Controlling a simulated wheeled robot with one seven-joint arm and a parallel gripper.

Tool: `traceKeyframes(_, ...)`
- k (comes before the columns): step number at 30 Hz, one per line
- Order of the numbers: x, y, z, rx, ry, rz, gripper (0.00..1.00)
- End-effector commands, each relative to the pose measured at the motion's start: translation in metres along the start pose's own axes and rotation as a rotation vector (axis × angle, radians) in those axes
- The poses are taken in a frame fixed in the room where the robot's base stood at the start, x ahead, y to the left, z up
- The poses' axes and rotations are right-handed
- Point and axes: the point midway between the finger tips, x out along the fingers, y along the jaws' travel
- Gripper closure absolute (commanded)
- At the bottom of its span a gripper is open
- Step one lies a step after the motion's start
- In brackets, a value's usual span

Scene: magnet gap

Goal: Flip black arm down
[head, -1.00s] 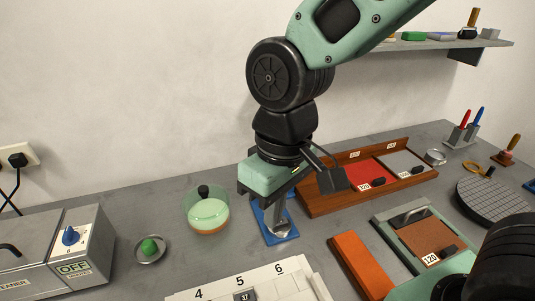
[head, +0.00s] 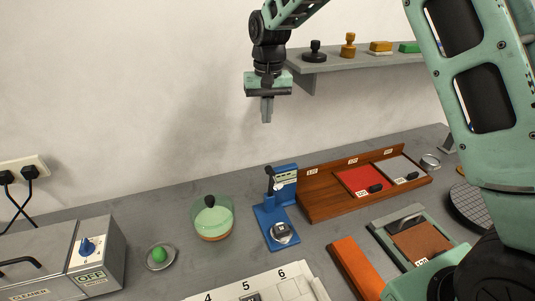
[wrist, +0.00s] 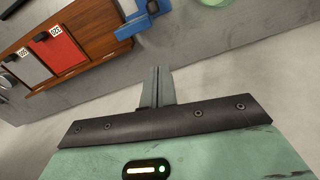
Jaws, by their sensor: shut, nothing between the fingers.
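The blue stand (head: 291,174) is on the grey bench, with a silver round holder and a small dark block (head: 280,231) on its base. A small, dark, upright piece (head: 269,171) at the top left of the stand looks like the black arm; its exact tilt is hard to tell. My gripper (head: 267,121) is shut and empty, pointing down in the air above the stand and clear of it. In the wrist view, the closed fingers (wrist: 158,72) show below part of the blue stand (wrist: 135,25); the black arm is only partly visible there.
A wooden tray (head: 325,203) with red and grey plates stands right of the stand. A green-filled glass bowl (head: 211,219) is to its left. An orange block (head: 354,269) and a white numbered tray (head: 262,284) are in front. A shelf (head: 345,57) is on the wall behind.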

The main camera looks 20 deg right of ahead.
Motion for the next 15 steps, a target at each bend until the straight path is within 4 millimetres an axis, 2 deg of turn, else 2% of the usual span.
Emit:
traceKeyframes(8, 0.006, -0.001, 0.000, -0.001, -0.001, 0.000, 1.00)
traceKeyframes(11, 0.017, -0.001, 0.001, -0.002, -0.003, 0.000, 1.00)
traceKeyframes(15, 0.042, -0.001, 0.001, -0.002, -0.005, 0.000, 1.00)
